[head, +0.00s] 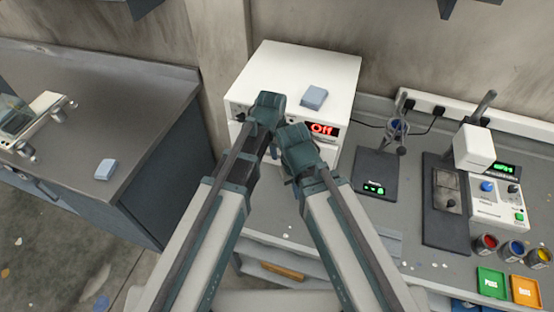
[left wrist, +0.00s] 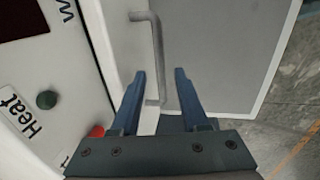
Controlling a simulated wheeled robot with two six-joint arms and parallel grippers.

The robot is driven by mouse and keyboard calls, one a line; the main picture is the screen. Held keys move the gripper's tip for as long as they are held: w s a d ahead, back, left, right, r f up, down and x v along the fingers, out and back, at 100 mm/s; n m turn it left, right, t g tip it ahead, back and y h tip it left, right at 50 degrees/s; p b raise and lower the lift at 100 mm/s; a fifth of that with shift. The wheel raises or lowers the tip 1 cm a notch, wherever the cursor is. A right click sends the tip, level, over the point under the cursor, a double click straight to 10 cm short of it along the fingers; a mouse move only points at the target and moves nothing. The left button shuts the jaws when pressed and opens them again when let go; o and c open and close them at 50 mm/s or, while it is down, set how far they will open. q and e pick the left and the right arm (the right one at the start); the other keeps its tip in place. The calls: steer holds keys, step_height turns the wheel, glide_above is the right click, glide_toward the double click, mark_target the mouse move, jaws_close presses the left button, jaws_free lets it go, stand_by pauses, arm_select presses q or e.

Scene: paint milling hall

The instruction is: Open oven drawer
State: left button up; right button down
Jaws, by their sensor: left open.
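The white oven (head: 325,65) stands on the bench in the head view, with a red "Off" display on its front. In the left wrist view its control face (left wrist: 45,60) carries a "Heat" label, a green button and a red one. Beside that face is the white drawer front (left wrist: 122,40) with a grey bar handle (left wrist: 158,60). My left gripper (left wrist: 159,78) is open, its fingers to either side of the handle's line; contact cannot be told. In the head view my left gripper (head: 271,140) is at the oven front, partly hidden. My right gripper's fingers are hidden behind its wrist.
A blue cloth (head: 314,97) lies on the oven top and another (head: 105,168) on the left cabinet. A scale (head: 374,175), a control box (head: 498,200) and paint cups (head: 513,250) stand to the right. My two forearms are close together before the oven.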

arm_select(q)
steer(key=shift+w+d+f+b, duration=0.15)
steer(key=shift+f+b, duration=0.3)
steer(key=shift+f, duration=0.25)
steer(key=shift+w+a+f+b, duration=0.1)
steer(key=shift+f+b, duration=0.35)
steer(key=shift+f, duration=0.25)
arm_select(e)
step_height(320, 180, down, 3)
steer(key=shift+r, duration=0.1)
arm_select(q)
jaws_close()
